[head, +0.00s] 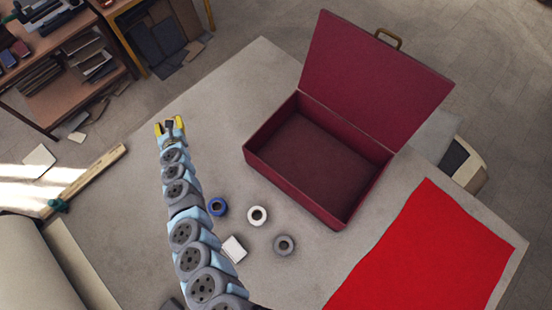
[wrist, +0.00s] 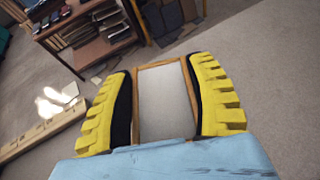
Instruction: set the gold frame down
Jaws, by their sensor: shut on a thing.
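My gripper (head: 171,128) is at the far left part of the grey table in the head view. Its yellow fingers are shut on the gold frame (wrist: 190,95), which shows between them in the wrist view. The frame has thin gold-brown edges around a plain grey middle. Its lower end is hidden behind the light blue gripper body. In the head view the frame is too small to make out clearly. I cannot tell whether it touches the table.
An open dark red case (head: 262,172) stands on the table (head: 240,85), with a red cloth (head: 430,255) to its right. A wooden strip (head: 95,175) lies along the left.

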